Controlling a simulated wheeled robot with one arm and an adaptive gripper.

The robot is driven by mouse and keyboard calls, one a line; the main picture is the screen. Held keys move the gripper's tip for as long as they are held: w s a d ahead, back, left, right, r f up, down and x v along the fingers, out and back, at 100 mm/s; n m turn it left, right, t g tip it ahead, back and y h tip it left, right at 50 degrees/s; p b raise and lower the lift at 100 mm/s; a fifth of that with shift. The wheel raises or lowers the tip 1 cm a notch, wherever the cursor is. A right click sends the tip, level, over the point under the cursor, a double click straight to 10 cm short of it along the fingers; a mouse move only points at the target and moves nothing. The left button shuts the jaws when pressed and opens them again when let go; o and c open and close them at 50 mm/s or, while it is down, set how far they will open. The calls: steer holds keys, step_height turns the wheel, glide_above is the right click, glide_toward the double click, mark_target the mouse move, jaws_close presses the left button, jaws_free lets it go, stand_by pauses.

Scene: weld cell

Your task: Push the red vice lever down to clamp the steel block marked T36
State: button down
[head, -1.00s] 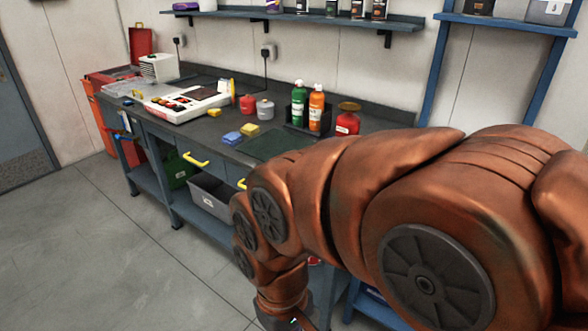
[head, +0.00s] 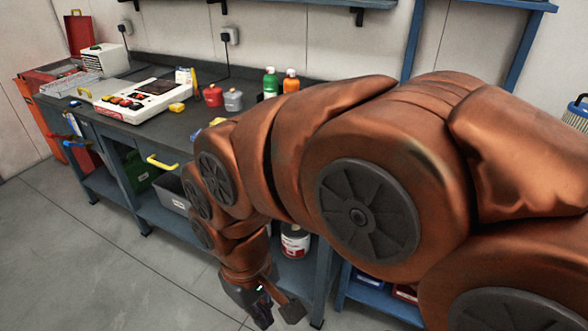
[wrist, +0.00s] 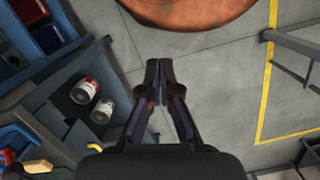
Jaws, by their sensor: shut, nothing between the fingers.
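My gripper (head: 275,310) hangs low in front of the workbench, at the bottom of the head view, with my arm reaching across above it. In the wrist view my gripper (wrist: 158,66) has its dark fingers together with nothing between them, over bare floor. I cannot make out the vice, its red lever or the steel block marked T36 in either current view. My arm covers the right part of the bench top.
The workbench (head: 185,122) carries a white tray (head: 135,101), a red tin (head: 212,95), a grey tin (head: 233,99) and bottles. Yellow drawer handles (head: 162,162) stick out in front. Tins (wrist: 84,91) stand on the lower shelf. The grey floor (head: 75,260) is open at left.

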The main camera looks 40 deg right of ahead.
steer(key=w+d+r+p, duration=0.1)
steer(key=w+d+r, duration=0.2)
steer(key=w, duration=0.3)
steer(key=w+d+r+t, duration=0.1)
steer(key=w+d+r, duration=0.25)
steer(key=w, duration=0.25)
steer(key=w+d+r+p, duration=0.1)
steer(key=w+d+r, duration=0.1)
steer(key=w+r, duration=0.3)
steer(key=w+d+m, duration=0.1)
steer(key=w+d, duration=0.1)
steer(key=d, duration=0.6)
steer(key=w+d+f+m, duration=0.1)
steer(key=w+d+m, duration=0.1)
steer(key=d, duration=0.5)
steer(key=w+d+m+p, duration=0.1)
steer(key=d+m, duration=0.1)
steer(key=d, duration=0.6)
steer(key=shift+w+d+f+y, duration=0.2)
steer(key=shift+w+d+y, duration=0.1)
steer(key=shift+w, duration=0.1)
steer(key=shift+s+d+m, duration=0.1)
steer(key=shift+d+m, duration=0.1)
steer(key=shift+m, duration=0.1)
steer(key=shift+f, duration=0.1)
